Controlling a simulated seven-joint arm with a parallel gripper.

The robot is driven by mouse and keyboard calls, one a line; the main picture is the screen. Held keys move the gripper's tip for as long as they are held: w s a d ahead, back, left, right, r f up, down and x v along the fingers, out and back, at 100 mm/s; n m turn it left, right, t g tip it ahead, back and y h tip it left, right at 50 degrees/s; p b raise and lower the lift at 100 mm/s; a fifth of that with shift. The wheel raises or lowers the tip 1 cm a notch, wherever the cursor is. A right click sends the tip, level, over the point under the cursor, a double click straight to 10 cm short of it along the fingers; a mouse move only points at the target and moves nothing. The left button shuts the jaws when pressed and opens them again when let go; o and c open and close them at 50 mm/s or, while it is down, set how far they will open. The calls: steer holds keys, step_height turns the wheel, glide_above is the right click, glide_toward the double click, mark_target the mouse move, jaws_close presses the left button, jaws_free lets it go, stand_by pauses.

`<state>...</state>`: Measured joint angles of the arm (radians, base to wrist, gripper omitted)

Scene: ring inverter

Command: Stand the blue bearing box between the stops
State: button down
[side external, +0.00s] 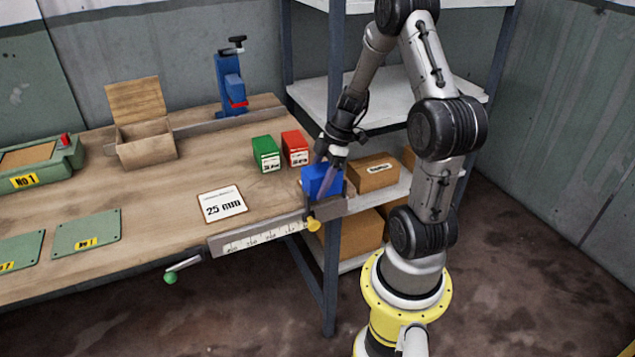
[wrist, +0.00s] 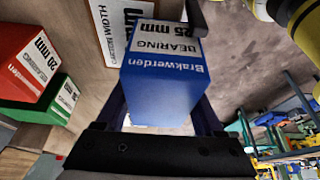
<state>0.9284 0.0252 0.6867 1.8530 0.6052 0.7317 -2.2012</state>
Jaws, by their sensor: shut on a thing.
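The blue bearing box (side external: 311,184) is at the right front corner of the bench, by the ruled rail (side external: 262,236). My gripper (side external: 325,180) is shut on it, with a finger on each side. In the wrist view the blue box (wrist: 160,88) fills the space between the fingers, and its white label reads BEARING 25 mm. I cannot tell whether the box touches the bench or a stop. The other stop is not clearly seen.
A green box (side external: 266,154) and a red box (side external: 295,148) stand just behind and left of the blue one. A 25 mm card (side external: 222,204) lies on the bench. Shelves with cartons (side external: 372,172) stand to the right.

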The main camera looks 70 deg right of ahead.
steer(key=shift+f, duration=0.35)
jaws_free()
steer(key=shift+f, duration=0.1)
